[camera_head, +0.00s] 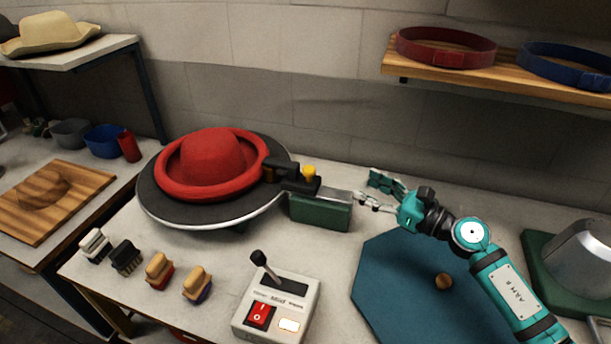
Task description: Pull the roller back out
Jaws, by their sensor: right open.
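A red hat (213,158) with a rolled brim sits on a round dark plate with a pale rim (165,215). The roller unit (288,178), a dark body with a yellow knob, reaches over the right edge of the plate and touches or nearly touches the hat's brim. Its grey metal bar points right above a green block (320,213). My right gripper (368,192) comes in from the right and is open, with its fingers close to the bar's right end. I cannot tell whether they touch it. My left gripper is not in view.
A control box (275,305) with a lever and a red switch stands in front. Several brushes (158,271) lie at front left. A blue mat (395,290) lies under my right arm. A shelf with belts (445,48) hangs above right.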

